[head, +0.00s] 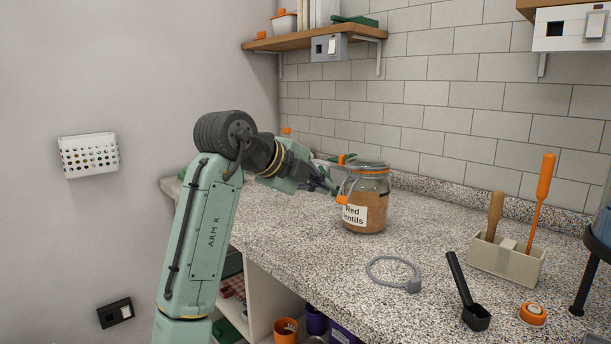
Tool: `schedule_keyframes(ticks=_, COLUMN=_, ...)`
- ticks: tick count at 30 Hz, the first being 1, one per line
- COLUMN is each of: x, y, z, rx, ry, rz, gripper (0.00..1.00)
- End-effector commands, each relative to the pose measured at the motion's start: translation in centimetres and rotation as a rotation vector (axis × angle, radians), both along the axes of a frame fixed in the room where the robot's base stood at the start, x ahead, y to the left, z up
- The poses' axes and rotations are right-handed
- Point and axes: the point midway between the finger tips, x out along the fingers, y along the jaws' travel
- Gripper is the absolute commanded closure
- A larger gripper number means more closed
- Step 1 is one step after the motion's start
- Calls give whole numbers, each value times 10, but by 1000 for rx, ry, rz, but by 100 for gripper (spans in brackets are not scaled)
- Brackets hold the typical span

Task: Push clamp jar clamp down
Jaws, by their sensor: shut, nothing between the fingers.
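The clamp jar (368,197) stands upright on the speckled counter. It is glass, with a label reading "Red Lentils", brown contents and an orange ring under its glass lid. The lid sits flat on top. Whether the clamp is latched is too small to tell. My gripper (334,188) is just left of the jar near its upper part, with its fingers shut and empty. Whether it touches the jar or clamp cannot be told.
On the speckled counter (430,240) lie a grey ring (372,273), a black scoop (470,300) and an orange-topped round item (533,313). A beige holder (506,262) with two handled tools stands at right. Shelves hang above. The counter directly right of the jar is clear.

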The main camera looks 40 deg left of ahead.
Motion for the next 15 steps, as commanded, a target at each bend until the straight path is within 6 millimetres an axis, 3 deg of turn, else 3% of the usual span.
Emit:
schedule_keyframes(ticks=6, x=34, y=0, z=-20, rx=-1, ry=1, rz=-1, gripper=100)
schedule_keyframes(ticks=15, x=52, y=-1, z=-31, rx=0, ry=-1, rz=0, gripper=100)
